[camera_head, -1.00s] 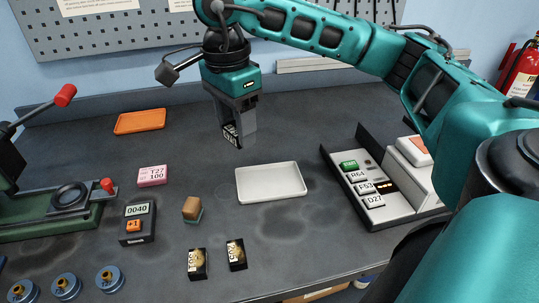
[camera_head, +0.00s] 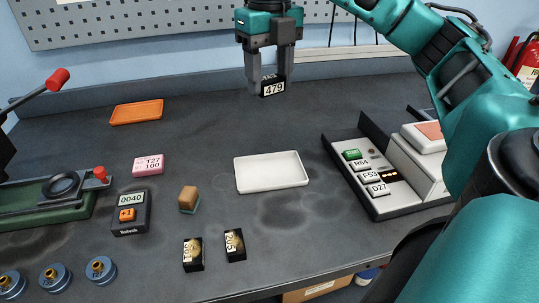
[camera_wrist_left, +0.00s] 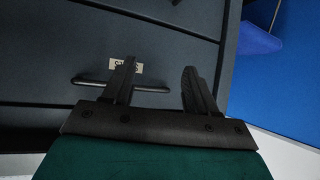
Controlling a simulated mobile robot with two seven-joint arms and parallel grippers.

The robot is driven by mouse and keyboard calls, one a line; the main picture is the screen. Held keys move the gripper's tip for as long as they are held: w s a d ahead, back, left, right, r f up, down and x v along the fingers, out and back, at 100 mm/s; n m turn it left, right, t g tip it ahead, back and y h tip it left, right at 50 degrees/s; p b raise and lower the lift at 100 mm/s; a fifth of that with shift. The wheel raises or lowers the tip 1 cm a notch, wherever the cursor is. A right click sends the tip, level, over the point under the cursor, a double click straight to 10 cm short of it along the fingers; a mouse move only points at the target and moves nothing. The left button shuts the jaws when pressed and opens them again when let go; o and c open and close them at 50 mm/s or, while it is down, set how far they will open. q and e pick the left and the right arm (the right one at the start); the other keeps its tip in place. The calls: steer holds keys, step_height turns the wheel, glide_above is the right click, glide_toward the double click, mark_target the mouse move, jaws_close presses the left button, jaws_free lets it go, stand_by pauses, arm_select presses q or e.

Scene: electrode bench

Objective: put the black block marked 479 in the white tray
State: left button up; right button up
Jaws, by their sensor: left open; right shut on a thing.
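The black block marked 479 (camera_head: 273,89) is held up in the air, its white label facing me. My right gripper (camera_head: 268,84) is shut on it, above the back part of the bench and behind the tray. The white tray (camera_head: 271,186) lies empty on the middle of the bench. My left gripper does not show in the head view. In the left wrist view my left gripper (camera_wrist_left: 158,82) is open and empty, in front of a dark drawer front with a handle.
Two other black blocks (camera_head: 193,254) (camera_head: 235,245) stand near the front edge. A brown-topped block (camera_head: 188,199), a meter marked 0040 (camera_head: 131,212) and a pink block (camera_head: 148,164) lie left of the tray. An orange tray (camera_head: 137,113) is farther back. A button console (camera_head: 371,180) stands right.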

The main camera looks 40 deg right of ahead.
steer(key=b, duration=0.4)
glide_toward(269, 172)
steer(key=shift+s+f+b, duration=0.15)
steer(key=shift+f+b, duration=0.45)
steer(key=shift+f, duration=0.05)
step_height(269, 172, down, 5)
steer(key=shift+r+b, duration=0.1)
steer(key=shift+b, duration=0.3)
arm_select(q)
steer(key=shift+h, duration=0.5)
steer(key=d, duration=0.1)
steer(key=w+d+f, duration=0.1)
steer(key=f, duration=0.1)
steer(key=shift+w+d+f, duration=0.25)
steer(key=shift+d, duration=0.15)
arm_select(e)
steer(key=shift+f, duration=0.3)
steer(key=o, duration=1.3)
steer(key=shift+c, duration=0.2)
arm_select(q)
steer(key=shift+f, duration=0.1)
